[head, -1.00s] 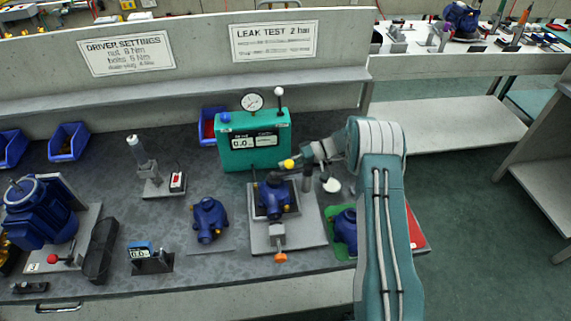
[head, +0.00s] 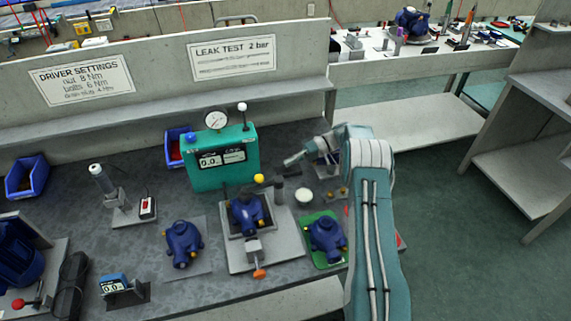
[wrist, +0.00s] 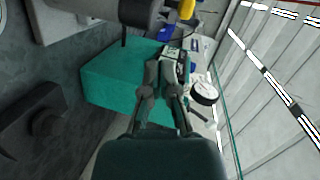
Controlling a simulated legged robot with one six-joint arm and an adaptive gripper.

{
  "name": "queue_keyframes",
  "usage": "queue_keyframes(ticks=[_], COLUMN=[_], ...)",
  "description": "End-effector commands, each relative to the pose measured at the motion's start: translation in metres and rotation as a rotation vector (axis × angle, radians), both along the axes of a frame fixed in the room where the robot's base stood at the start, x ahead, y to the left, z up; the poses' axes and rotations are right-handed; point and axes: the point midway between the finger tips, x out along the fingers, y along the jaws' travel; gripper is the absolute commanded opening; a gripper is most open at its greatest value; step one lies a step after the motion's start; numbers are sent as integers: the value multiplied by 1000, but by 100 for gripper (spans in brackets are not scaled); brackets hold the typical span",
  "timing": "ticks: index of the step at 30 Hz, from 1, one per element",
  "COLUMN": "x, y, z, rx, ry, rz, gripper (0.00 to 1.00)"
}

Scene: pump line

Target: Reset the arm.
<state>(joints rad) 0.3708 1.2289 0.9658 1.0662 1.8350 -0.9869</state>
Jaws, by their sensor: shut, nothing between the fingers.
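My gripper (head: 289,162) shows in the head view at the end of my teal arm, above the bench and just right of the green leak tester (head: 222,158). In the wrist view my gripper (wrist: 162,95) has its fingers together and holds nothing. The tester's green case (wrist: 108,75) lies beyond the fingers there, with its round gauge (wrist: 203,90) to the right. The gripper appears apart from the tester, though the exact gap cannot be told.
A blue pump sits in the clamp fixture (head: 282,247). Other blue pumps stand on a grey mat (head: 183,243) and a green mat (head: 331,261). A yellow-tipped lever (head: 258,179) rises near the fixture. A screwdriver stand (head: 115,205) is at left. Open floor lies right.

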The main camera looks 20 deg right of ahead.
Motion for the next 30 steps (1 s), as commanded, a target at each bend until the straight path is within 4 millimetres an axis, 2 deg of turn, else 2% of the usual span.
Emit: queue_keyframes(ticks=[10, 13, 20, 26, 30], x=[0, 0, -13, -39, -62], y=[1, 4, 24, 41, 52], z=[1, 10, 68, 118, 149], rx=[-1, -25, -206, -386, -508], ry=[0, 3, 49, 78, 85], rz=[0, 1, 1, -21, -46], gripper=[0, 0, 0, 0, 0])
